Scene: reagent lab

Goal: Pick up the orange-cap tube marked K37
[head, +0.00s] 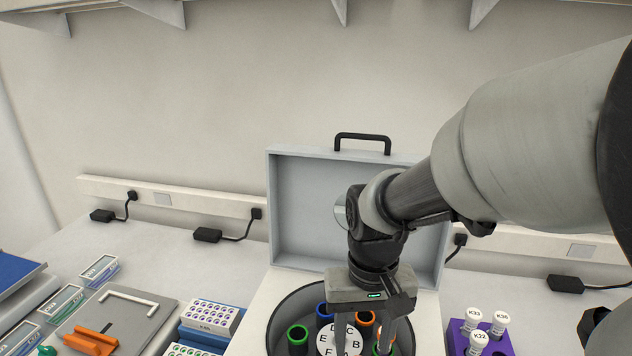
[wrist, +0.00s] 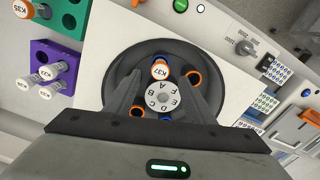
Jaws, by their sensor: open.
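The orange-cap tube marked K37 (wrist: 160,71) sits in the round dark centrifuge bowl (wrist: 117,72), its white lettered top facing up, beside the lettered hub (wrist: 161,97). My gripper (wrist: 162,88) is open over the bowl, one finger on each side of the hub and the tube, with nothing held. In the head view my gripper (head: 365,334) reaches down into the bowl (head: 277,328) from above. The K37 label cannot be made out there. Whether the fingers touch anything is unclear.
The centrifuge's grey lid (head: 320,210) stands open behind the bowl. Coloured rotor sockets, such as a green one (head: 298,334), ring the hub. A purple rack (head: 458,337) with white-capped tubes stands at the right. A blue rack (head: 190,338) and an orange item (head: 90,341) lie left.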

